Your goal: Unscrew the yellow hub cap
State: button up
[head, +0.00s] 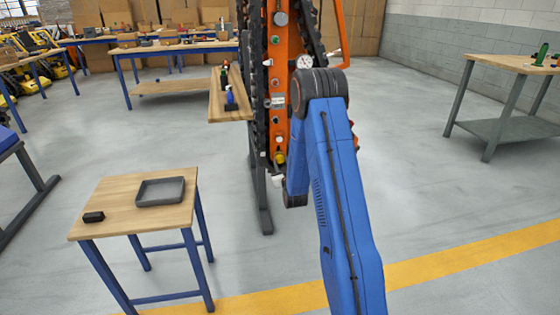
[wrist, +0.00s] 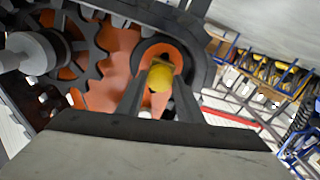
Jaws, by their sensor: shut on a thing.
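The yellow hub cap (wrist: 160,76) sits in front of an orange round hub at the end of the tracked carrier, inside the loop of black track. It also shows small in the head view (head: 280,158), low on the orange carrier (head: 279,100). My gripper (wrist: 160,90) is shut on the yellow cap, with one dark finger on each side of it. Whether the cap still touches the hub behind it cannot be told. In the head view my blue arm hides part of the carrier's right side.
A small table (head: 120,208) at the lower left holds a grey tray (head: 160,200) and a black block (head: 93,217). A narrow wooden table (head: 225,105) with small items stands left of the carrier. Another table (head: 510,63) stands far right. Open floor lies between.

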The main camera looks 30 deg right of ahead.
jog(key=n, duration=0.7)
jog(key=shift+n, duration=0.3)
jog(key=n, duration=0.6)
jog(key=shift+n, duration=1.9)
jog(key=n, duration=0.9)
jog(key=shift+n, duration=0.3)
